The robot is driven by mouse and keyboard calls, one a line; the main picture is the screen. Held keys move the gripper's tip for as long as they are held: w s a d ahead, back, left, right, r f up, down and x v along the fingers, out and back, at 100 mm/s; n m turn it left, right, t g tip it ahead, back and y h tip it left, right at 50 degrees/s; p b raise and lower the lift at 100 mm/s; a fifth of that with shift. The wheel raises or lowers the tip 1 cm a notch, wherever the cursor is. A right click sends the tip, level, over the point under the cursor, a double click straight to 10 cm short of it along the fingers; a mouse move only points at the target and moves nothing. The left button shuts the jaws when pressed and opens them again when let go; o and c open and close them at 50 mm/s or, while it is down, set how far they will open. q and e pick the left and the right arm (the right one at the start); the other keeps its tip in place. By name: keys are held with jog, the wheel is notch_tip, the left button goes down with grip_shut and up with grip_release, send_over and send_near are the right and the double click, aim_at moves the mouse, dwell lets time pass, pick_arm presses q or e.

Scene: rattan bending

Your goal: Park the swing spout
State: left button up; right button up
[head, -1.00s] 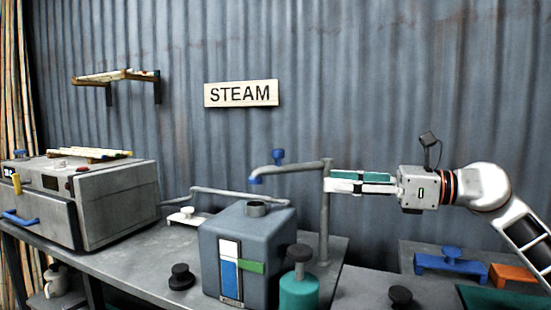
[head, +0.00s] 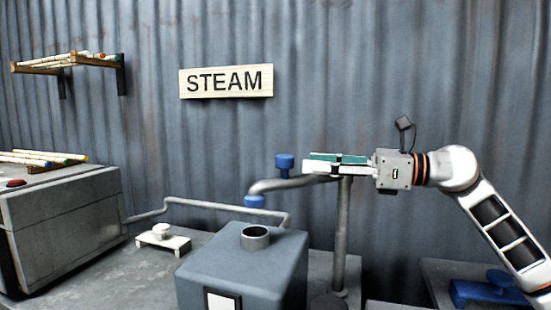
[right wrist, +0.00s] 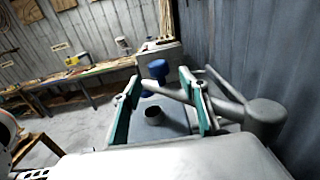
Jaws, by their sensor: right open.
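The swing spout (head: 268,186) is a grey pipe reaching left from an upright post (head: 341,230). A blue knob (head: 285,162) stands on it, and its blue tip (head: 254,201) hangs above the round opening (head: 256,238) of a blue-grey tank (head: 240,268). My right gripper (head: 306,162), with teal-lined fingers, is open and empty just right of the knob at about its height. In the right wrist view the open fingers (right wrist: 160,84) are spread, with the knob (right wrist: 157,69) seen between and just beyond their tips. The spout arm (right wrist: 228,107) passes behind the right finger. My left gripper is out of view.
A grey machine (head: 65,220) with poles on top stands at the left. A corrugated wall with a STEAM sign (head: 226,81) closes the back. A blue fixture (head: 490,290) sits lower right.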

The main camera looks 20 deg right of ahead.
aim_at(285, 169)
jog(key=shift+p+x, duration=0.4)
jog(key=shift+x, duration=3.35)
jog(key=shift+s+a, duration=0.1)
grip_shut()
